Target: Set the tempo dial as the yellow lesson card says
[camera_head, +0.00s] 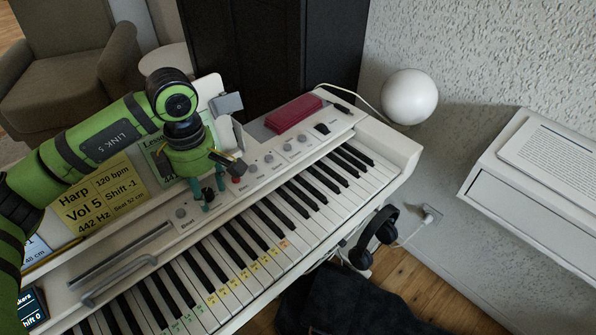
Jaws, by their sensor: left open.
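The yellow lesson card (103,195) stands behind the keys at the left and reads Harp, 120 bpm, Vol 5, Shift -1, Seat 52 cm, 442 Hz. The digital piano (395,150) has a row of small grey dials on its white panel, among them one dial (252,168) and another dial (181,212). Their labels are too small to read surely, so I cannot tell which is the tempo dial. My left gripper (207,193) points down over the panel, open, its teal fingertips between these dials. It hides part of the panel. My right gripper is not in view.
A green card (158,160) stands partly behind my left arm. A red case (293,114) lies on the piano top. A white globe (409,97) stands at the far right end. Headphones (376,238) hang at the front. A small screen (32,308) is at lower left.

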